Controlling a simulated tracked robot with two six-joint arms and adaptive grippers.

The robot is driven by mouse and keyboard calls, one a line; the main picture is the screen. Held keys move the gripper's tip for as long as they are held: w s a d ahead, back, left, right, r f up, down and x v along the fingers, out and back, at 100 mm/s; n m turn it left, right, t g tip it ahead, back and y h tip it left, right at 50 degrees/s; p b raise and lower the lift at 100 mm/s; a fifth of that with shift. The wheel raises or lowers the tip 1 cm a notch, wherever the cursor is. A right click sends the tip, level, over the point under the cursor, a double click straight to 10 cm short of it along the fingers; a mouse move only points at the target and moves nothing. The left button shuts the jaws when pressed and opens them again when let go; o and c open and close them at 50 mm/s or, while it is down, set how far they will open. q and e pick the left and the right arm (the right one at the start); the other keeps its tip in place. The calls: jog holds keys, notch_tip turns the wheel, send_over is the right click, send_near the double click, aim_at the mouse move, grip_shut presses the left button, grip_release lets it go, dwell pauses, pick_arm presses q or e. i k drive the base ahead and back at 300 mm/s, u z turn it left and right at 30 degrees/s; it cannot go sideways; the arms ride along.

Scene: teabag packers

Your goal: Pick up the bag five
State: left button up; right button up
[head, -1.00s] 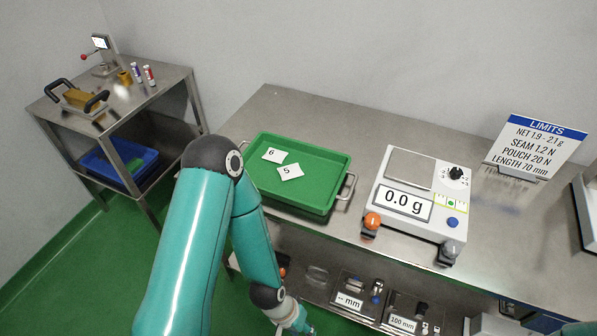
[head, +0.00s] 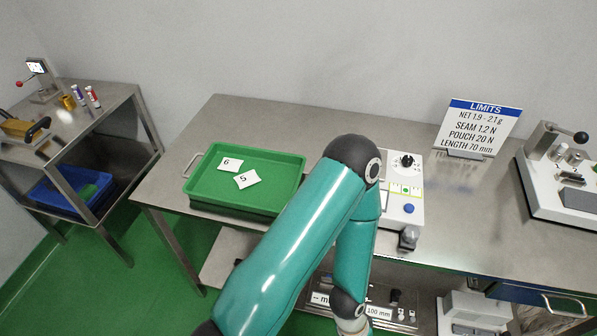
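Bag five is a white packet marked 5 (head: 247,179). It lies in the green tray (head: 290,190) on the steel table, right of and a little nearer than the white packet marked 6 (head: 230,164). My teal arm rises from the bottom of the head view, bends in front of the scale and hangs down before the table's front. Its gripper is cut off by the bottom edge, so its fingers do not show. No other gripper shows. Nothing touches bag five.
The scale (head: 408,160) stands right of the tray, partly hidden behind my arm. The limits sign (head: 478,128) and a white test device (head: 565,205) stand farther right. A side table (head: 120,105) with a blue crate (head: 45,190) below is at left. Small devices sit on the lower shelf.

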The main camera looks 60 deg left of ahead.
aim_at(248, 178)
jog(key=z, duration=0.5)
jog(key=k, duration=1.8)
jog(key=u, duration=3.5)
jog(key=k, duration=0.1)
jog(key=z, duration=1.45)
jog(key=i, duration=1.15)
jog(key=u, duration=0.1)
